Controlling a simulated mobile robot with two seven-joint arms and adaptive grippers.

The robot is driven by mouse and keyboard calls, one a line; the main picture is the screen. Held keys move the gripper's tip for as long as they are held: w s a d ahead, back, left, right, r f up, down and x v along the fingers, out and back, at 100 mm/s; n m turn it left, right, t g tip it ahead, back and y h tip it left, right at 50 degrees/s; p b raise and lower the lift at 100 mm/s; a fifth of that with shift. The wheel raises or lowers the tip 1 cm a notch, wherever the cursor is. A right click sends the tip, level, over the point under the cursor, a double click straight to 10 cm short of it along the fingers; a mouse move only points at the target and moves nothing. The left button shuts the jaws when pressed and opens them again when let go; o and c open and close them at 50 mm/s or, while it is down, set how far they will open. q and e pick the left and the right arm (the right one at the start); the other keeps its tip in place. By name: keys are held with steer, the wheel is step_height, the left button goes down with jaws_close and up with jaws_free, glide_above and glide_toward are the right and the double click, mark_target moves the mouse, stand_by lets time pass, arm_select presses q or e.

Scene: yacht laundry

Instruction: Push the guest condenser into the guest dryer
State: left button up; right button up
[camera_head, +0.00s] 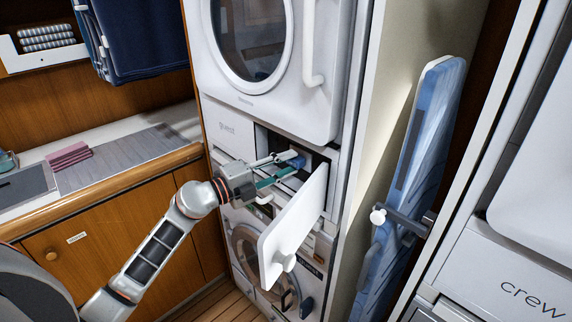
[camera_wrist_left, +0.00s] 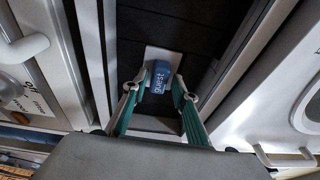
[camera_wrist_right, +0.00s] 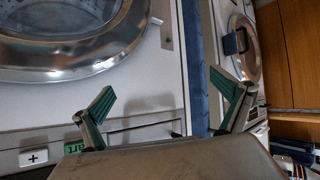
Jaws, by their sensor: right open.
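The guest dryer (camera_head: 232,127) is the upper white machine, marked "guest". Its low compartment stands open, with the white flap (camera_head: 293,232) swung out to the right. The guest condenser shows by its blue handle (camera_head: 294,160) at the opening; the "guest" label shows in the left wrist view (camera_wrist_left: 160,78). My left gripper (camera_head: 280,168) reaches into the opening, its fingers closed in on both sides of the handle. The condenser's body is mostly hidden inside the dark slot. My right gripper (camera_wrist_right: 162,90) is open and empty before a white machine front; it is outside the head view.
A second machine (camera_head: 262,265) stands below the dryer. A blue ironing board (camera_head: 410,170) leans to the right of the cabinet wall. The crew machine (camera_head: 520,260) is at far right. A wooden counter (camera_head: 120,195) with a sink runs along the left.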

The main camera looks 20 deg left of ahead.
arm_select(q)
steer(key=shift+s+a, duration=0.1)
steer(key=shift+v, duration=1.35)
steer(key=o, duration=0.6)
steer(key=shift+c, duration=0.2)
steer(key=shift+s, duration=0.1)
steer(key=v, duration=1.2)
steer(key=shift+f, duration=0.15)
